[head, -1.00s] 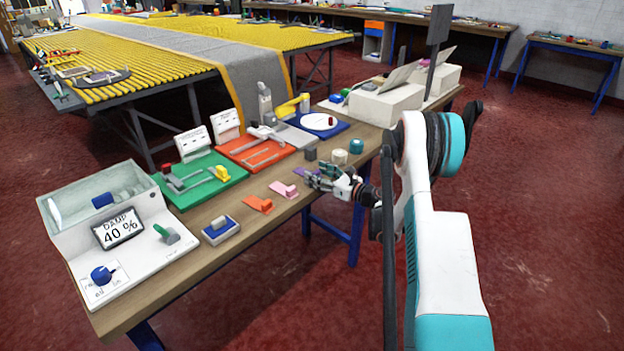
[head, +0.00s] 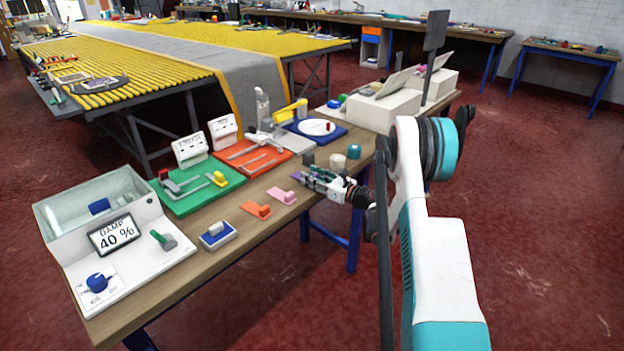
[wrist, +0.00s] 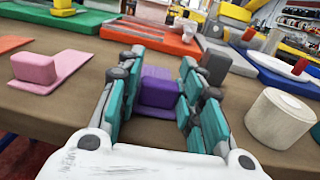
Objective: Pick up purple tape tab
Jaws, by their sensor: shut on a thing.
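The purple tape tab (wrist: 160,88) is a small block on a flat purple strip, seen in the wrist view between the fingers of my gripper (wrist: 158,90). The fingers are shut on its block from both sides. The strip seems to lie at the wooden bench top, and I cannot tell whether it is lifted. In the head view my gripper (head: 312,178) is low over the bench near its front edge and hides most of the tab. A bit of purple (head: 297,175) shows at the fingertips.
A pink tab (head: 284,195) and an orange tab (head: 256,209) lie left of my gripper. A cream spool (head: 337,161), a teal spool (head: 354,151) and a dark grey block (head: 308,160) stand just behind. Green (head: 192,201) and orange-red (head: 270,163) boards lie farther back.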

